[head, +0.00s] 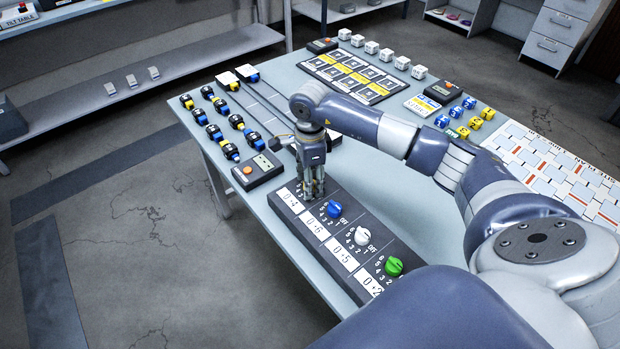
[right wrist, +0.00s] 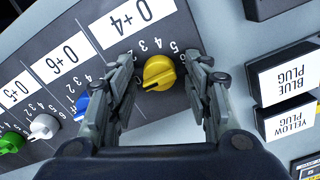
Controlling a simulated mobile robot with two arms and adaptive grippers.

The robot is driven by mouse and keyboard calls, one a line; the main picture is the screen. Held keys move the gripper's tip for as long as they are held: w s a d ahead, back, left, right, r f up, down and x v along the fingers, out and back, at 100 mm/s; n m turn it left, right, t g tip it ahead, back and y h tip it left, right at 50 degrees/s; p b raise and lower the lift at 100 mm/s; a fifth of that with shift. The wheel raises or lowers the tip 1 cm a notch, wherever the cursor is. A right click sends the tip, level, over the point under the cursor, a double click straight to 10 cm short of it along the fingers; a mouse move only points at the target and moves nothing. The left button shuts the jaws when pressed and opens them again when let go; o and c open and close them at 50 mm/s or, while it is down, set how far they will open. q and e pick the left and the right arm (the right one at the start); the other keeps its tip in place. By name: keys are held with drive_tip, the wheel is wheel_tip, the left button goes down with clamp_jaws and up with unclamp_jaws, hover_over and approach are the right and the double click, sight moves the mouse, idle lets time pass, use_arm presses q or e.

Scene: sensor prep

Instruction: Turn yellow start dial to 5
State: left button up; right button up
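In the right wrist view, the yellow start dial (right wrist: 159,73) is on the dark dial panel (right wrist: 62,20), below a white label reading "0+4". Numbers run around the dial; I cannot tell which one it points to. My right gripper (right wrist: 163,66) is open, with one finger on each side of the yellow dial and a visible gap to each side. In the head view my right gripper (head: 312,188) points down over the far end of the panel (head: 284,211) and hides the yellow dial. My left gripper is not in view.
Blue (head: 333,209), white (head: 361,236) and green (head: 394,266) dials line the same panel. A grey box with an orange button (head: 258,172) stands close behind the gripper. A card grid (head: 560,160) lies at the right.

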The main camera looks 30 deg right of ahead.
drive_tip(key=c, duration=0.8)
drive_tip(key=shift+o, duration=0.2)
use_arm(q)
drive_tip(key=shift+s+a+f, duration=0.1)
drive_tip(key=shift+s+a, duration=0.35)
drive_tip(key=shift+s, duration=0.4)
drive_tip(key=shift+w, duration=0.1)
